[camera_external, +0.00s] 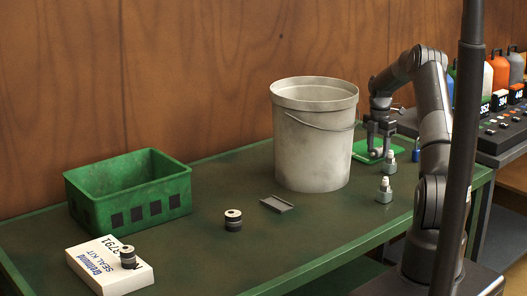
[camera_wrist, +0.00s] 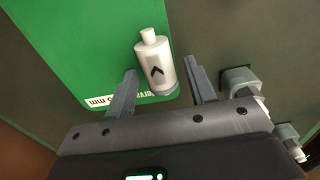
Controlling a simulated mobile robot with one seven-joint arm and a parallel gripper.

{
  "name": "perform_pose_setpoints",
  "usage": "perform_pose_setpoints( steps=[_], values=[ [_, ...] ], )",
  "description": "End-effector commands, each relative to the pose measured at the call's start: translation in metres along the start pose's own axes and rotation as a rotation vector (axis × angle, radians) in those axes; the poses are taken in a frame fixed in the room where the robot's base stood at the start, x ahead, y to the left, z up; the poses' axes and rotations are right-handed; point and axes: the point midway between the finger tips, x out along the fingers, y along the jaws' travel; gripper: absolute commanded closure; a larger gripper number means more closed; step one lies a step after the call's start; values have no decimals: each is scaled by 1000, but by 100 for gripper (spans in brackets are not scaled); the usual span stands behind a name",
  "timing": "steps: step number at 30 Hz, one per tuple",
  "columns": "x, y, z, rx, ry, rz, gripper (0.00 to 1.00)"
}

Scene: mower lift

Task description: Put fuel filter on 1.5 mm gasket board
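The fuel filter (camera_wrist: 155,65), a pale cylinder with a black arrow and a narrow white neck, is over the green gasket board (camera_wrist: 80,45) in the wrist view. The board carries a white label (camera_wrist: 105,101) whose text is partly covered by a finger. My gripper (camera_wrist: 160,78) is open, with one finger on each side of the filter and a visible gap to each. In the external view my gripper (camera_external: 379,150) points down over the board (camera_external: 362,149), right of the bucket. The filter is small there and mostly hidden by my fingers.
A grey bucket (camera_external: 315,140) stands close left of my gripper. Grey fittings with white tops (camera_external: 389,163) (camera_external: 384,191) stand close to the board.

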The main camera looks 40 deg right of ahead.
Motion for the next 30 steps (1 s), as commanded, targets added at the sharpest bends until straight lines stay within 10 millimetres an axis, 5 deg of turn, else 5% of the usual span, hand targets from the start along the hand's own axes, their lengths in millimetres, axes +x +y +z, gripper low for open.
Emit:
perform_pose_setpoints(
  steps=[11, 24, 30],
  values=[
    [-10, 0, 0, 0, -2, 2, 48],
    [-97, 0, 0, -1, -1, 2, 48],
    [-119, 0, 0, 0, -1, 2, 48]
  ],
)
